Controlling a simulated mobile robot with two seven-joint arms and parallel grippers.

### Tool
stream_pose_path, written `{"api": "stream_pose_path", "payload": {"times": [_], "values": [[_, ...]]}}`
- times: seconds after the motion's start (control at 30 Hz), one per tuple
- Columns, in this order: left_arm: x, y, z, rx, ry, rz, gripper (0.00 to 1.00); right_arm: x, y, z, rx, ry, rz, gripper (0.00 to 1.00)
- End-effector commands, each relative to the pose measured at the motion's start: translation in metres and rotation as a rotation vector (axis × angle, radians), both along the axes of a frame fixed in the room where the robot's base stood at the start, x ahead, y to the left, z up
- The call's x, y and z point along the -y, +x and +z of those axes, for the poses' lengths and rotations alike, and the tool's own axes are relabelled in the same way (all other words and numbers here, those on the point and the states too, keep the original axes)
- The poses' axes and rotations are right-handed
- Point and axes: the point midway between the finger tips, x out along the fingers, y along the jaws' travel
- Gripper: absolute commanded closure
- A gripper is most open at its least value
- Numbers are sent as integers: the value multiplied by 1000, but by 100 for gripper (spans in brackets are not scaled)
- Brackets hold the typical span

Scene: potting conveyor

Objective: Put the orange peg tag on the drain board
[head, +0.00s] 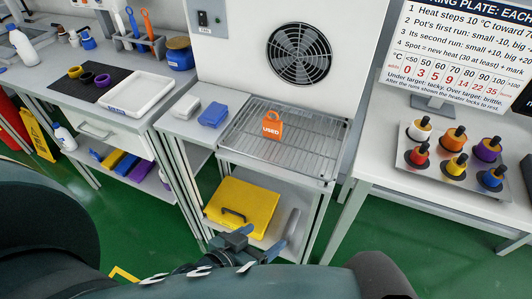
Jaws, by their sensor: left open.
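The orange peg tag (272,124), marked "USED" and with a hook-like top, is on the metal wire-grid tray (312,152), which looks like the drain board. The tag sits near the middle of the grid. Nothing is gripping it. My left gripper (266,236) is at the lower middle of the head view, open and empty, its fingers apart. In the picture it is well below the tag and the board, in front of the lower shelf. My right gripper is not in view.
A yellow case (242,207) lies on the shelf under the board. A vented white cabinet (245,60) stands behind. At right, a plate of several coloured knobs (490,142) sits on a table. A white tray (138,94) is at left.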

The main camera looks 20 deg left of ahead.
Motion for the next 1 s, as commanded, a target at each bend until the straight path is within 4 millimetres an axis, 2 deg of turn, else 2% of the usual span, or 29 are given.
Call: {"api": "stream_pose_path", "payload": {"times": [0.13,0.27,0.4,0.5,0.6,0.7,0.8,0.87,1.0], "values": [[6,28,34,-51,-533,191,29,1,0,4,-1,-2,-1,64],[-2,55,69,-128,-1105,371,29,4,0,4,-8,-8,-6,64],[-23,82,99,-236,-1725,538,29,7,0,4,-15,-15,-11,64],[-42,98,112,-319,-2129,631,29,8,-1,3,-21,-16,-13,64],[-57,109,117,-393,-2450,697,29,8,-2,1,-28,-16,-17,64],[-67,115,119,-450,-2666,735,29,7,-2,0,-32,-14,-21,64],[-72,120,119,-480,-2779,753,29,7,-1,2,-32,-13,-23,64],[-73,125,119,-489,-2806,757,29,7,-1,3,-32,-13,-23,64],[-72,148,122,-490,-2812,756,29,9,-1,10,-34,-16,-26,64]]}}
